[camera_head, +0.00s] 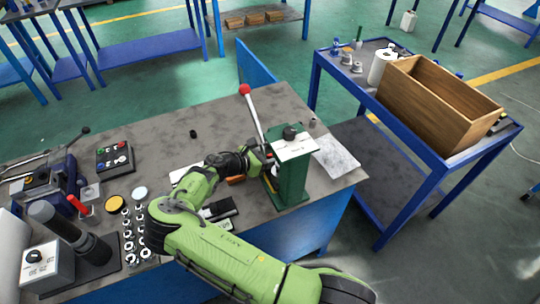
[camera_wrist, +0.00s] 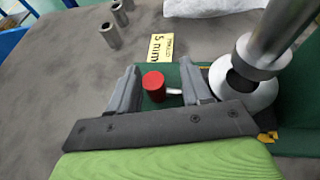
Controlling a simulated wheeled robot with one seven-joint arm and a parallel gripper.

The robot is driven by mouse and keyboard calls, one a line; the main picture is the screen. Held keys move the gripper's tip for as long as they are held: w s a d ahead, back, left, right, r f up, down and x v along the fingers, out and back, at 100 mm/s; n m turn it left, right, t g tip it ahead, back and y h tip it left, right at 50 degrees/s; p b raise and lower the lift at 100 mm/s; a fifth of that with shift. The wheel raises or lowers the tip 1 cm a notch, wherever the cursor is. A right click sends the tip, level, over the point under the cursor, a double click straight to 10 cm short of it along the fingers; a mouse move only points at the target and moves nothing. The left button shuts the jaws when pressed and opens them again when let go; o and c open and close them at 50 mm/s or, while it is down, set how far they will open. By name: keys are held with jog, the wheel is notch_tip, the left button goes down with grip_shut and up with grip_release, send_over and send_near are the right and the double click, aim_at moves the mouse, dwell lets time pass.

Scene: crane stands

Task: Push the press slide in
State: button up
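The green press (camera_head: 291,180) stands near the right end of the workbench, with a white top plate and a lever ending in a red ball. In the wrist view, a red knob (camera_wrist: 153,84) on a short metal pin shows beside the press's steel column and white round collar (camera_wrist: 245,88). I take this knob to be the press slide's handle. My gripper (camera_wrist: 160,88) is open, its two fingers apart on either side of the knob and pin. I cannot tell whether either finger touches them. In the head view, my gripper (camera_head: 262,160) is at the press's left side, partly hidden by my arm.
A yellow "5 mm" label (camera_wrist: 160,47) lies past the fingers. Metal cylinders (camera_wrist: 111,36) stand at upper left. On the workbench (camera_head: 150,148) are a button box (camera_head: 114,158) and several small rings. A blue trolley with a wooden crate (camera_head: 436,100) stands to the right.

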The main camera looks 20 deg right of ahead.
jog(key=p+v, duration=0.3)
jog(key=v, duration=1.2)
jog(key=shift+a, duration=0.35)
